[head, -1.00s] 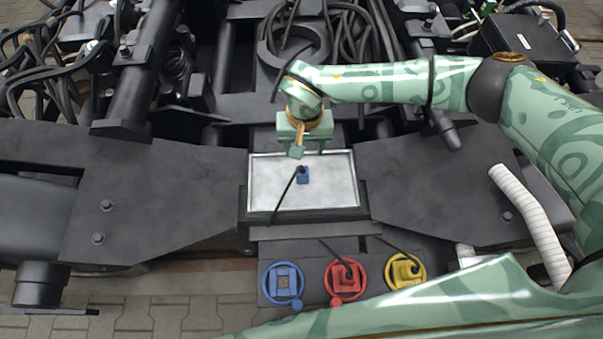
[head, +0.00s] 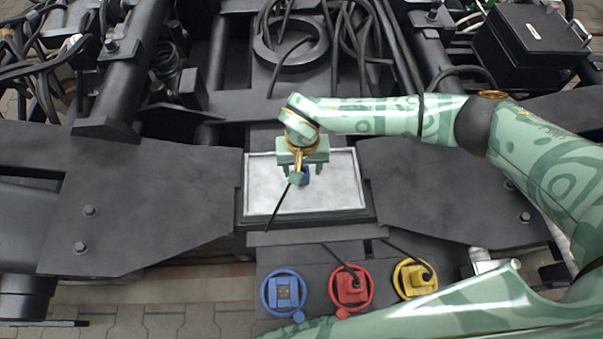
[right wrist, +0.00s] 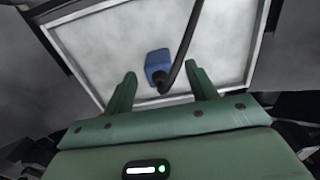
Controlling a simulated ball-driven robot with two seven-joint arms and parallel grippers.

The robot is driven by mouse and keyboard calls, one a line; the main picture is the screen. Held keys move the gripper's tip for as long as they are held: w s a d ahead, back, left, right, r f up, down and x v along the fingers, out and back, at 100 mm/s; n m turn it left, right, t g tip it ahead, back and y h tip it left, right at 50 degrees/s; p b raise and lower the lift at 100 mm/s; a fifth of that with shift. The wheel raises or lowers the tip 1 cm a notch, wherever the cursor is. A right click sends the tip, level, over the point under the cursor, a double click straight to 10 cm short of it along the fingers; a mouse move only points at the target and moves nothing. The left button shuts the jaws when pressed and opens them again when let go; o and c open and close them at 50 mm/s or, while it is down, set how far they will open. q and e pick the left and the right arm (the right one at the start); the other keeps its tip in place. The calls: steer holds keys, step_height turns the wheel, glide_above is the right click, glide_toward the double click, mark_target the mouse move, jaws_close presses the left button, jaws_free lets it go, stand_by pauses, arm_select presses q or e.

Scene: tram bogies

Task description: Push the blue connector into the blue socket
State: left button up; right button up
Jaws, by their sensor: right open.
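The blue connector (head: 304,177) lies on the light tray (head: 262,170) with its black cable running off toward the tray's front edge. It also shows in the right wrist view (right wrist: 158,64), just ahead of the fingertips. My right gripper (head: 304,173) is open above the tray, its fingers to either side of the connector's line; in the right wrist view its fingertips (right wrist: 162,76) are apart with nothing held between them. The blue socket (head: 284,292) sits on the dark panel in front of the tray, ringed in blue and empty. My left gripper is not in view.
A red socket (head: 350,290) and a yellow socket (head: 415,279), each with a cabled plug in it, stand to the right of the blue one. Dark bogie plates (head: 150,200) flank the tray. Cables and a coil (head: 290,45) lie behind.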

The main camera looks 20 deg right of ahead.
step_height(320, 180, down, 2)
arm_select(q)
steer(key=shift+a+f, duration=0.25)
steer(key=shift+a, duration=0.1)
arm_select(e)
steer(key=shift+r, duration=0.1)
steer(key=c, duration=1)
